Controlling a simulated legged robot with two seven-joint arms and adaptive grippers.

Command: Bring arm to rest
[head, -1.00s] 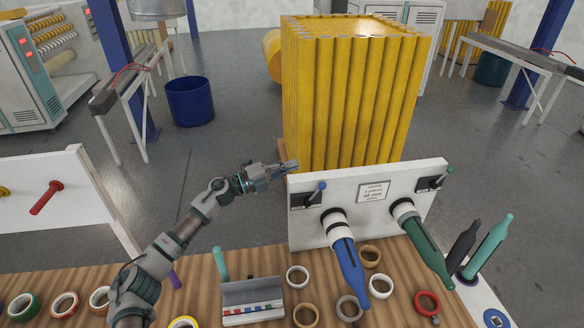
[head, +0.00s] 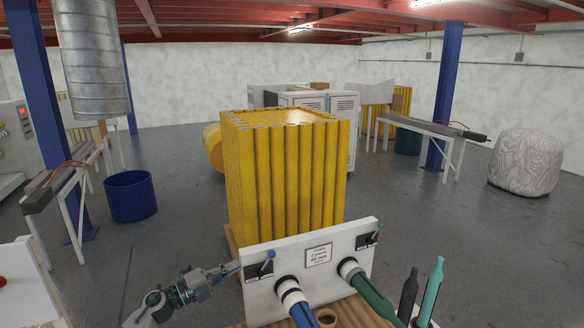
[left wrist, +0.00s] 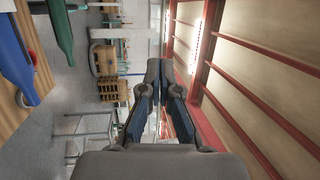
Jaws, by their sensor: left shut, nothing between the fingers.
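My left gripper (head: 232,268) is shut and empty beside the left edge of the white panel (head: 262,292) in the head view. Its shut fingers (left wrist: 160,112) also show in the left wrist view, with nothing between them. A blue spindle (head: 303,314) and a green spindle (head: 372,296) stick out from the panel's front. A blue-knobbed lever (head: 271,255) stands at the panel's upper left, close to my left gripper. My right gripper is in neither view.
A yellow stack of tubes (head: 284,175) stands behind the panel. A blue bin (head: 131,197) is on the floor at left. Black (head: 408,292) and teal (head: 433,285) bottle-shaped pieces stand at right. Open floor (head: 440,235) lies beyond them.

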